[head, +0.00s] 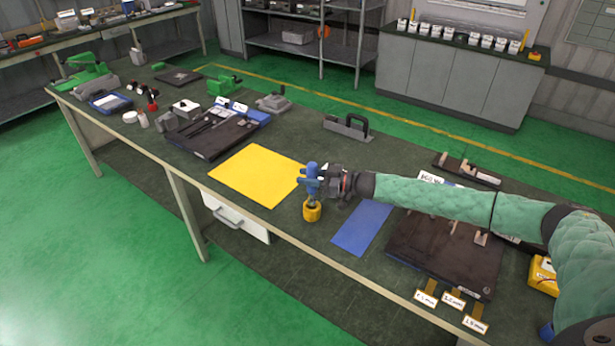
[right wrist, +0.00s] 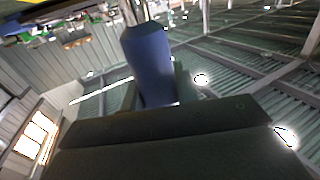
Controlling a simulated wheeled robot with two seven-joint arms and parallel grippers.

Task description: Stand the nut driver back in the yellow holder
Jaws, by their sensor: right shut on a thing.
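The nut driver (head: 312,170) has a blue handle and is upright in the head view. My right gripper (head: 318,181) is shut on its handle, coming in from the right. The blue handle also fills the middle of the right wrist view (right wrist: 150,62), between the fingers. The yellow holder (head: 312,211) stands on the dark bench top directly below the driver. The driver's shaft runs down toward the holder's top; I cannot tell how deep it sits in it. My left gripper is not in view.
A yellow mat (head: 256,175) lies to the left and a blue mat (head: 362,228) to the right of the holder. A dark tray (head: 440,262) with parts lies further right. The bench's front edge (head: 275,235) is close to the holder.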

